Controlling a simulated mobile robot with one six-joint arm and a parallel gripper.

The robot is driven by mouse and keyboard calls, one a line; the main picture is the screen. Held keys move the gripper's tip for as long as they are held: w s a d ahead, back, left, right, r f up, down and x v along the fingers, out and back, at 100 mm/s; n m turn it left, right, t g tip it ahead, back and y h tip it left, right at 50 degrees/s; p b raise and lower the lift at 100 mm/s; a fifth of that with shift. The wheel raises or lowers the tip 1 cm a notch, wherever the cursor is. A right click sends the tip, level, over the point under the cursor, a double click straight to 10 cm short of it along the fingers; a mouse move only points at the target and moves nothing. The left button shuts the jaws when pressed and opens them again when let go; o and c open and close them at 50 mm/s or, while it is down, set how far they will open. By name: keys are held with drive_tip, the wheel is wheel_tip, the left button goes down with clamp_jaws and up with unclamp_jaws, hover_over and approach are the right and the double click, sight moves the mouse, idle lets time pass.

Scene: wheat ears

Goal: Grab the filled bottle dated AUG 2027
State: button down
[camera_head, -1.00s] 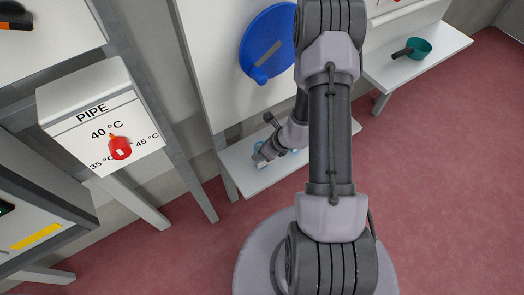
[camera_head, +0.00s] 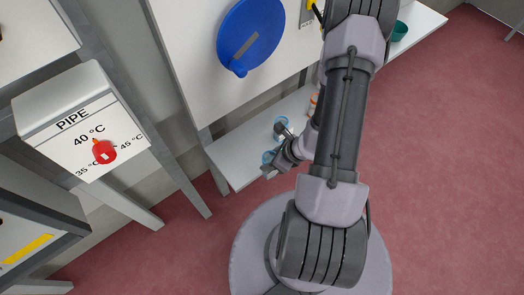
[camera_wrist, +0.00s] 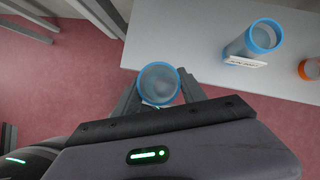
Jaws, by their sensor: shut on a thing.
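My gripper (camera_wrist: 160,98) is shut on a bottle with a blue rim (camera_wrist: 158,74), seen from above in the wrist view with its inside showing. The held bottle is beyond the shelf's edge in that view, over the red floor; its date label is mostly hidden. In the head view my gripper (camera_head: 270,170) and the held bottle (camera_head: 268,157) are at the shelf's front edge. A second blue-rimmed bottle (camera_wrist: 255,38) stands on the white shelf (camera_wrist: 190,30), apart from my gripper. Its white label (camera_wrist: 246,62) is too small to read surely.
An orange-rimmed bottle (camera_wrist: 310,68) stands farther right on the shelf. A white panel with a blue disc (camera_head: 252,38) rises behind the shelf. A box marked PIPE (camera_head: 80,125) stands at left. A teal pot (camera_head: 399,31) is on the right. Red floor is open at right.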

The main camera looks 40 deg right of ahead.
drive_tip(key=shift+s+d+r, duration=0.15)
drive_tip(key=shift+s+d, duration=0.05)
drive_tip(key=shift+s, duration=1.05)
drive_tip(key=shift+s+d+r, duration=0.1)
drive_tip(key=shift+s+d, duration=0.1)
drive_tip(key=shift+s, duration=1)
